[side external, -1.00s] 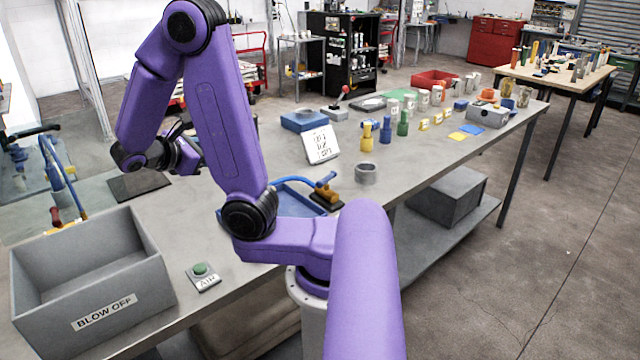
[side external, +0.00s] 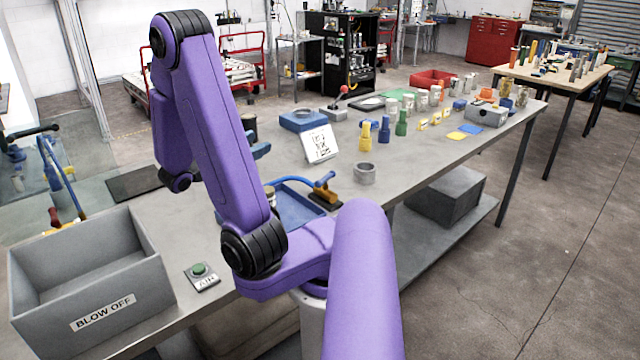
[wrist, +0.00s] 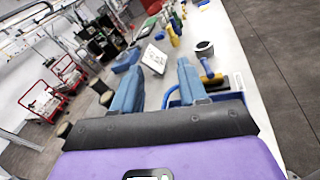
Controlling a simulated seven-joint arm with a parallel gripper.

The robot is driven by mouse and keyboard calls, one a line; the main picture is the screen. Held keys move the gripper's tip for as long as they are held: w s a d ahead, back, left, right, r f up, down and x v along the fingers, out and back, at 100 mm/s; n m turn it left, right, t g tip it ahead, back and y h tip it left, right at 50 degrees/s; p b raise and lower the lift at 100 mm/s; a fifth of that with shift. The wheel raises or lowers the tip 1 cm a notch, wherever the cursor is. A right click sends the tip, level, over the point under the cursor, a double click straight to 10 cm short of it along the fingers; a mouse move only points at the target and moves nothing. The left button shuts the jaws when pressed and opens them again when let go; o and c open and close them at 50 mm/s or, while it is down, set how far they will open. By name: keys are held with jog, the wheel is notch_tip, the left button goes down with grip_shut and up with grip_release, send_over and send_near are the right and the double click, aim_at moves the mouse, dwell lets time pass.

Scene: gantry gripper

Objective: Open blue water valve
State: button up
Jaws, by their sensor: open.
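No part is clearly marked as the blue water valve. The yellow-orange body also shows in the wrist view (wrist: 207,70), just right of my right finger. At the far left, a blue hose-like pipe (side external: 68,185) rises with a red handle (side external: 54,216) near its foot. My gripper (wrist: 161,64) is open and empty, its two blue fingers apart above the bench.
A grey BLOW OFF bin (side external: 120,285) and a green AIR button (side external: 199,269) are at the left front. A tilted white sign (side external: 319,144), a grey ring (side external: 364,173) and several coloured fittings (side external: 384,130) stand farther along the bench. Bare bench lies around the ring.

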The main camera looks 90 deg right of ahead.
jog(key=s+f, duration=0.1)
jog(key=s, duration=0.7)
send_near(316, 186)
jog(key=shift+n+h, duration=0.3)
jog(key=shift+n, duration=0.1)
jog(key=x, duration=1.1)
jog(key=shift+s+d+f, duration=0.15)
jog(key=shift+s+d, duration=0.1)
jog(key=shift+s, duration=0.05)
grip_shut()
